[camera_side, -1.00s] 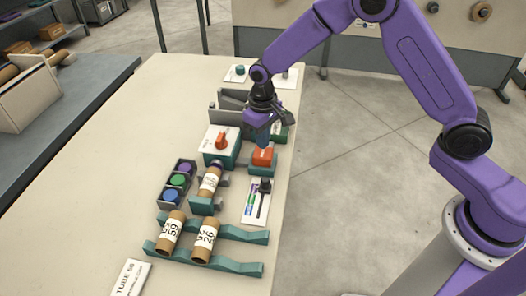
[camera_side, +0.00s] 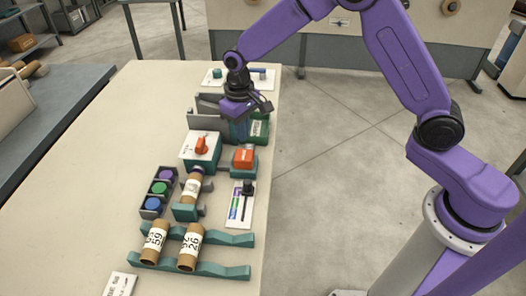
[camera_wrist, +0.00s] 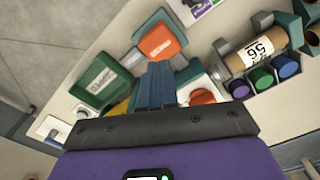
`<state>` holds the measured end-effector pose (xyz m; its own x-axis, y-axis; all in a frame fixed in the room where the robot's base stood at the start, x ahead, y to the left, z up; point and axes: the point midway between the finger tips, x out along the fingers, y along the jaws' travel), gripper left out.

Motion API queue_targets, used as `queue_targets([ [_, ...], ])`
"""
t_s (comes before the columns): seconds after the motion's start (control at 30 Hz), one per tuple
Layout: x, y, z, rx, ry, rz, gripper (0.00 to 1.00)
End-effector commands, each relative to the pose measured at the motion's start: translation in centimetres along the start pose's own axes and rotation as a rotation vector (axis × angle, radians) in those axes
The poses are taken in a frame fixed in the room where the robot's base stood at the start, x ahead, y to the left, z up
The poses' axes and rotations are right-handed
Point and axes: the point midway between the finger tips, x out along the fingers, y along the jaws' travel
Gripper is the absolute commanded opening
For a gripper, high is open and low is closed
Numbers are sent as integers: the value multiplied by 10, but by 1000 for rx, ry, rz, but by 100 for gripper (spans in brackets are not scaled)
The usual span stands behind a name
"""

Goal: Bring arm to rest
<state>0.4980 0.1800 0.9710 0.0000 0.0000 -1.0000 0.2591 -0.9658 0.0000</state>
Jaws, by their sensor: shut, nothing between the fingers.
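My gripper (camera_side: 239,132) hangs above the table (camera_side: 90,190) at the winder's far end, fingers pointing down. In the wrist view its blue fingers (camera_wrist: 155,86) are together and hold nothing. The orange block (camera_side: 244,158) on its teal base is just in front of the fingers in the side view, and a green tray (camera_side: 259,127) with a label is beside them. A white box with an orange knob (camera_side: 201,145) stands to the left. A brown tube labelled 56 (camera_wrist: 258,52) sits in the winder. I cannot judge the exact height of the fingertips.
A rack with purple, green and blue spools (camera_side: 159,188) stands left of the winder. Two brown tubes (camera_side: 190,247) lie on teal rails (camera_side: 225,269) in front. A white panel with a black lever (camera_side: 241,205) lies to the right. The table's left side is clear.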

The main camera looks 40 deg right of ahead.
Motion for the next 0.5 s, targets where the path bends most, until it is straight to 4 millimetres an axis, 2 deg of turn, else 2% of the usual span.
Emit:
queue_targets([
  [0.13, -5, -2, 6, -17, 2, 0, 0],
  [0.23, -18, -7, 22, -62, 5, -2, 0],
  [0.37, -40, -15, 58, -158, 10, -3, 0],
  [0.5, -62, -19, 106, -271, 13, -5, 0],
])
